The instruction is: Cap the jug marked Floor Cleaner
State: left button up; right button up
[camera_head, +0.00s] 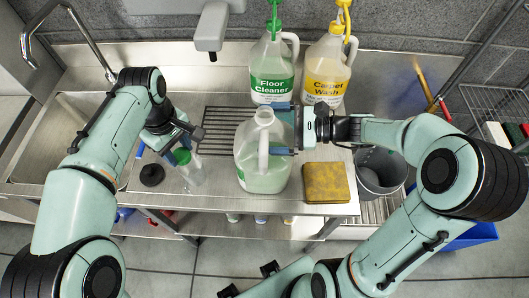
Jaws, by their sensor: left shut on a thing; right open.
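A translucent jug (262,172) with an open, uncapped neck stands at the front middle of the steel counter. Its label is not readable here. Behind it stands a jug labelled Floor Cleaner (272,68) with a green pump top (274,18). My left gripper (181,150) is shut on a small green cap-like thing (182,157), left of the open jug. A clear bottle (193,173) shows just below it; I cannot tell whether the green piece is attached to it. My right gripper (284,129) is open, its blue fingers beside the open jug's neck and handle.
A Carpet Wash jug (328,68) with a yellow pump stands at the back right. A yellow sponge (326,183) and grey bucket (380,172) lie to the right. A black round piece (152,175) sits at front left. A sink (60,135) and faucet (85,30) are left.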

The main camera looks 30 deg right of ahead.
grip_shut()
jog(key=shift+w+r, duration=0.1)
jog(key=shift+r, duration=0.05)
jog(key=shift+r, duration=0.1)
